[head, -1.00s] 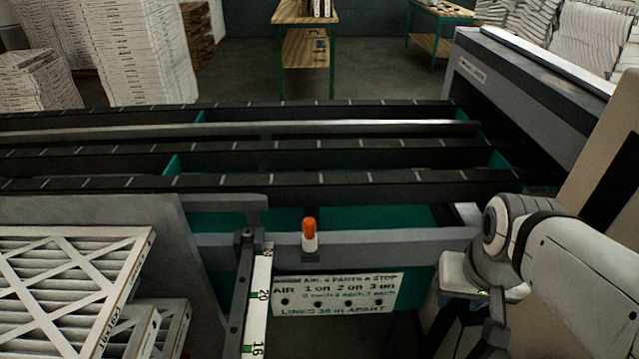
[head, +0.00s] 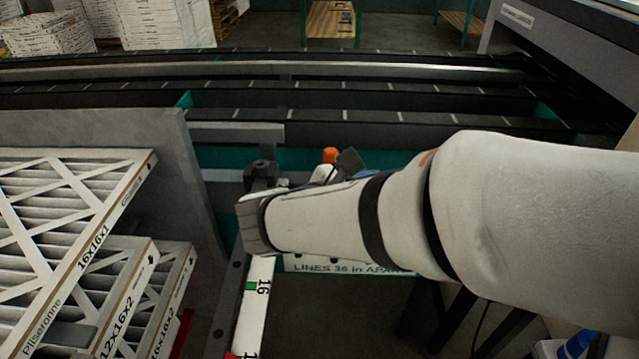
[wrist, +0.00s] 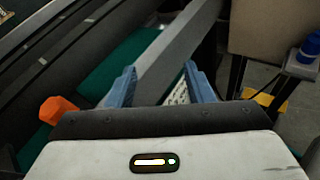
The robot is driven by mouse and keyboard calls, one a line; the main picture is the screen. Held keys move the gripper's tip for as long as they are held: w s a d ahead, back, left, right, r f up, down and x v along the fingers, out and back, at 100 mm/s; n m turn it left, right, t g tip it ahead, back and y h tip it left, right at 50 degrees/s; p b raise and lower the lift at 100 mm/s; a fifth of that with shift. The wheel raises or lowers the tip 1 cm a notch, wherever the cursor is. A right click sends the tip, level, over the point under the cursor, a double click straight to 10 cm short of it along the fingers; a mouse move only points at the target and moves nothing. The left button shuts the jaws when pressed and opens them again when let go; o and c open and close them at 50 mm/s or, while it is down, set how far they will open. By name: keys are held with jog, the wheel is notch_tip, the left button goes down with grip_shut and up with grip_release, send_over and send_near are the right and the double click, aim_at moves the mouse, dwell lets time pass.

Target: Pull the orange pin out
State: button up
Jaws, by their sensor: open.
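The orange pin (head: 330,155) stands upright on the grey rail at the near side of the conveyor. In the head view only its orange top shows clearly; my arm hides its lower part. In the wrist view the orange pin (wrist: 60,110) is at the left, outside my jaws and beyond the left finger. My gripper (wrist: 163,86) is open, its two blue fingers apart with the grey rail (wrist: 172,55) showing between them. In the head view my gripper (head: 362,170) is mostly hidden behind my arm, just right of the pin.
A ruler bar (head: 250,300) runs toward me below the rail. A lettered sign (head: 345,265) is partly covered by my arm. A blue-capped object (wrist: 308,48) is at the right in the wrist view.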

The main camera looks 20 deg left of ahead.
aim_at(327, 160)
jog(key=s+a+r+n+t+y+b, duration=0.1)
jog(key=s+a+n+t+y+b, duration=0.15)
jog(key=a+n+t, duration=0.6)
jog(key=w+g, duration=0.1)
jog(key=w, duration=0.1)
jog(key=w+m+g, duration=0.1)
jog(key=w, duration=0.1)
jog(key=w+m+g, duration=0.1)
jog(key=w, duration=0.2)
jog(key=shift+a+r+y, duration=0.15)
jog(key=shift+a+y, duration=0.15)
jog(key=shift+y, duration=0.05)
grip_shut()
jog(key=shift+r, duration=0.15)
jog(key=shift+r+p, duration=2.85)
jog(key=shift+r, duration=0.15)
jog(key=shift+r, duration=0.1)
notch_tip(327, 160, up, 9)
jog(key=p, duration=0.8)
